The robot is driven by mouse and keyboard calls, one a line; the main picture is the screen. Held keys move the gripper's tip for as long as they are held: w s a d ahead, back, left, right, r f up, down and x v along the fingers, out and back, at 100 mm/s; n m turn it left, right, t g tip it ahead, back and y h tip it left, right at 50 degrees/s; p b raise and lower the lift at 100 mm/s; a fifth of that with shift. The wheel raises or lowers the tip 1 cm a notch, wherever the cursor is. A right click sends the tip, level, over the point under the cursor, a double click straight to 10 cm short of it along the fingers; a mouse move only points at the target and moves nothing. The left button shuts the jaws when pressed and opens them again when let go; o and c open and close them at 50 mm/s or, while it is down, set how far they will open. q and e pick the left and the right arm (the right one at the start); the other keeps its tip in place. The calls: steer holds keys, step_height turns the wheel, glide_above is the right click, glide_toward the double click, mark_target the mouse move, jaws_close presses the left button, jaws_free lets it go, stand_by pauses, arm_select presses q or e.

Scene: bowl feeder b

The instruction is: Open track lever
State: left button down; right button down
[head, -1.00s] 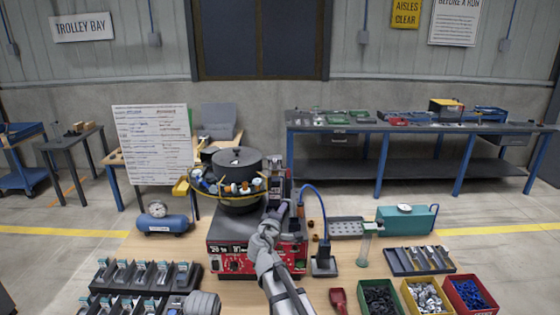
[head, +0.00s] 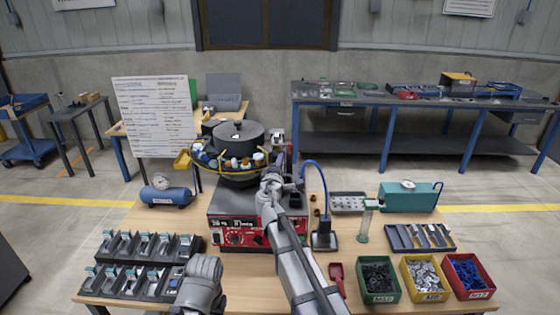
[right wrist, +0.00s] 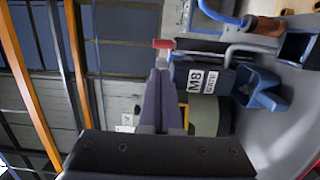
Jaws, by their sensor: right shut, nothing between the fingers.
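The bowl feeder (head: 237,140) stands on its red control box (head: 238,235) on the wooden bench. My right gripper (head: 287,172) is at the feeder's right side, where the track is; the arm and gripper hide much of that spot. In the right wrist view its dark fingers (right wrist: 161,74) are shut together and empty. Their tips are close to a small red end piece (right wrist: 163,44) on a grey bar, which may be the track lever; contact cannot be told. A dark part labelled M8 (right wrist: 201,83) is beside it. My left arm shows at the lower edge, its fingers out of view.
A blue hose rises from a dark fitting (head: 324,238) just right of my right arm. A compressor-like blue tank (head: 167,196), a parts rack (head: 190,245), a teal case (head: 408,197) and a green bin (head: 381,297) stand around.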

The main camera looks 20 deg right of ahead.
glide_toward(286, 145)
steer(key=w+d+r, duration=0.1)
steer(key=w+r, duration=0.1)
steer(key=w, duration=0.1)
steer(key=shift+s+d, duration=0.1)
steer(key=shift+s, duration=0.15)
steer(key=shift+d, duration=0.15)
steer(key=shift+s+d+n+t+y, duration=0.2)
steer(key=shift+n+t+y, duration=0.15)
steer(key=shift+y, duration=0.25)
